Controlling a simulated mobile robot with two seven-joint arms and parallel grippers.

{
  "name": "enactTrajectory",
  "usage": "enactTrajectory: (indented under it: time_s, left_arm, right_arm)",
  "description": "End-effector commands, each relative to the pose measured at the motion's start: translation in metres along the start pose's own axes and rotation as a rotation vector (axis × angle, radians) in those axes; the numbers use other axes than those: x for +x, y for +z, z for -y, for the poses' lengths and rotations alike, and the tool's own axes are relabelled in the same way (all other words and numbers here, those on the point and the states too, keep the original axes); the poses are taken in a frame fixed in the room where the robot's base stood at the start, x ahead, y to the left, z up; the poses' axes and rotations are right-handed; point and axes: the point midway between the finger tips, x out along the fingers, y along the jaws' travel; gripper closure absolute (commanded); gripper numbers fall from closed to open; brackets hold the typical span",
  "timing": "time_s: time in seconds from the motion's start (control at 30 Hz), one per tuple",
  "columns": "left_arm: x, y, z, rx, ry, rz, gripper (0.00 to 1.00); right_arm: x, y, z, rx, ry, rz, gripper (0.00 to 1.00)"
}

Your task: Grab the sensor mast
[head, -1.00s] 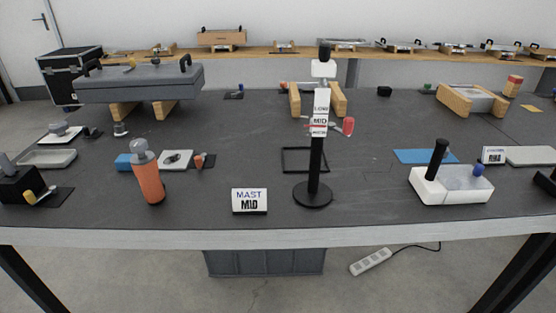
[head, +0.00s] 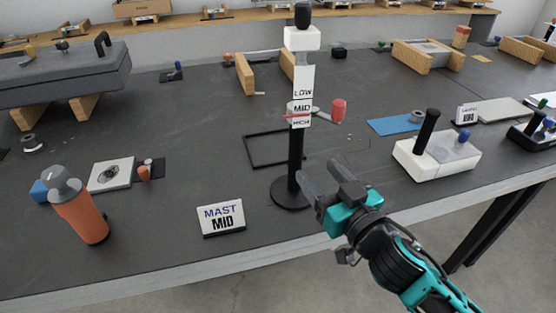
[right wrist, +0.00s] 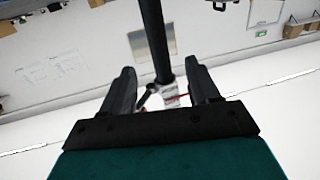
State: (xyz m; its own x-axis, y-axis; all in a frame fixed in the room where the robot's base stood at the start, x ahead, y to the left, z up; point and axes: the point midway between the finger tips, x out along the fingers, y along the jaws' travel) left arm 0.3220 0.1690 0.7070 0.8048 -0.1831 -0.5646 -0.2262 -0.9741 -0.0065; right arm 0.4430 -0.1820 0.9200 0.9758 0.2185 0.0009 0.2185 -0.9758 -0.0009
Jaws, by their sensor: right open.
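The sensor mast (head: 295,160) stands upright on the table, a black pole on a round black base (head: 291,193). It has a white block and black tip on top, a white LOW/MID/HIGH label (head: 303,95) and a red knob (head: 338,110) at its right. My right gripper (head: 322,177) is open and empty, just right of the lower pole in the head view. In the right wrist view the dark pole (right wrist: 153,40) appears between the open fingers (right wrist: 160,68); how far beyond them I cannot tell. My left gripper is not in view.
A MAST MID sign (head: 221,218) stands front left of the mast. An orange cylinder (head: 80,215) is farther left. A black square frame (head: 262,160) lies behind the mast. A white box with a black handle (head: 437,155) is right. The table edge runs close in front.

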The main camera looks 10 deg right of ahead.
Motion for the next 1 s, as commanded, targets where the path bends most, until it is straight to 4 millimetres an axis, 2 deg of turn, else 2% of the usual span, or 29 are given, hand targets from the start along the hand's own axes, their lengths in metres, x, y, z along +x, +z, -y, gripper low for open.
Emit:
enactTrajectory:
  time_s: [0.4, 0.67, 1.0]
  left_arm:
    - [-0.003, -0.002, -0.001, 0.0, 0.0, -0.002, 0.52]
    - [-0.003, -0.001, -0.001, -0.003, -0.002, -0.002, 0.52]
    - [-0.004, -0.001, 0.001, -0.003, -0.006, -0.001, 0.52]
  right_arm:
    - [0.061, -0.001, 0.0, -0.002, 0.0, -0.001, 0.39]
    - [0.075, 0.0, -0.001, -0.002, 0.001, 0.001, 0.39]
    - [0.116, -0.002, -0.002, -0.002, 0.002, 0.001, 0.39]
